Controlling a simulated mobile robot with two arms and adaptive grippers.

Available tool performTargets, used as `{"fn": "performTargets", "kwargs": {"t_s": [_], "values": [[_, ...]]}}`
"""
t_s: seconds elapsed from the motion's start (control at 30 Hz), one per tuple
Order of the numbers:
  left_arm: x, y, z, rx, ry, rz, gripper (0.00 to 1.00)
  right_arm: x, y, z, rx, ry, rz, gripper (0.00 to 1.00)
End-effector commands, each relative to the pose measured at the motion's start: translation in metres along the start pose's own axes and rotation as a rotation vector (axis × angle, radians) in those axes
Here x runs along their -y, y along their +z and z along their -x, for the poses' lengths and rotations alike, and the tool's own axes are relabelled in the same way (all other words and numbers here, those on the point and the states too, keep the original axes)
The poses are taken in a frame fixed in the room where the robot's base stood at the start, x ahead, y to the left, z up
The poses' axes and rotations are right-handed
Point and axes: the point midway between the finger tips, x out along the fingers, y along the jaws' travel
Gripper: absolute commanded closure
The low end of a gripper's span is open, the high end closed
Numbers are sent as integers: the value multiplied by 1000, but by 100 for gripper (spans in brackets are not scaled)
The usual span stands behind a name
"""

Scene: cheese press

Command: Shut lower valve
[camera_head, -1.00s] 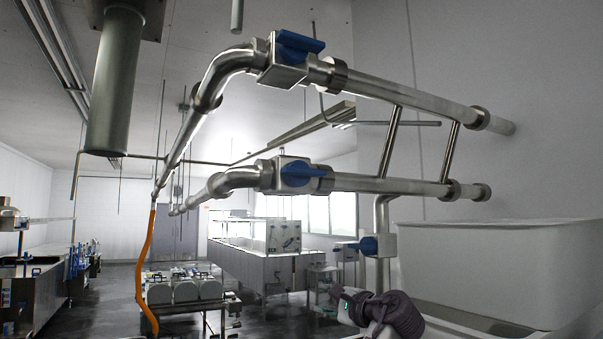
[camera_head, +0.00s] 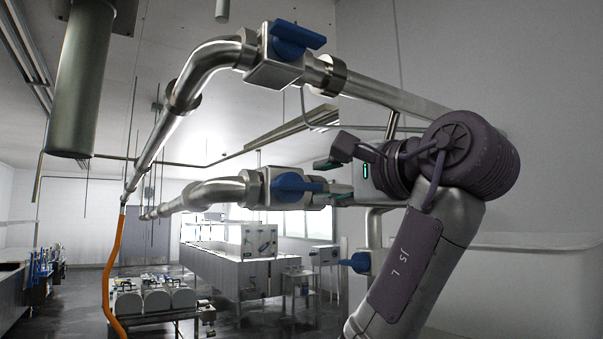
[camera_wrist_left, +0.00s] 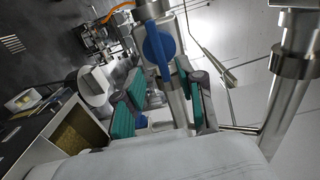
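The lower valve's blue handle (camera_head: 296,186) lies roughly along the lower steel pipe (camera_head: 215,192). My left gripper (camera_head: 328,181) is just right of the handle's free end, with its fingers spread, one above and one below the handle's level. In the left wrist view, the blue handle (camera_wrist_left: 158,47) points toward the gap between the teal finger pads of the gripper (camera_wrist_left: 158,85). Nothing is held; I cannot tell whether a finger touches the handle. My left arm hides the right part of the lower pipe. My right gripper is not in view.
The upper pipe carries another valve with a blue handle (camera_head: 295,38), above my gripper. A smaller blue valve (camera_head: 357,262) is below. A white vat (camera_head: 510,290) stands behind my arm at the right. An orange hose (camera_head: 112,265) hangs at the left.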

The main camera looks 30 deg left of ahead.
Motion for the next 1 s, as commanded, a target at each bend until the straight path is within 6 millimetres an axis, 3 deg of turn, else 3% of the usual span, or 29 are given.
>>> {"fn": "performTargets", "kwargs": {"t_s": [0.1, 0.33, 0.77, 1.0], "values": [[4, 0, -27, 3, 3, -2, 61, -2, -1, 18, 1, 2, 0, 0], [2, 0, -62, 0, 1, -2, 61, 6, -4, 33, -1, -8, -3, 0], [-1, 0, -73, -1, 1, 0, 61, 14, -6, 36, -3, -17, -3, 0], [-1, 0, -72, -1, 1, -1, 98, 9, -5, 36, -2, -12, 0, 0]]}}
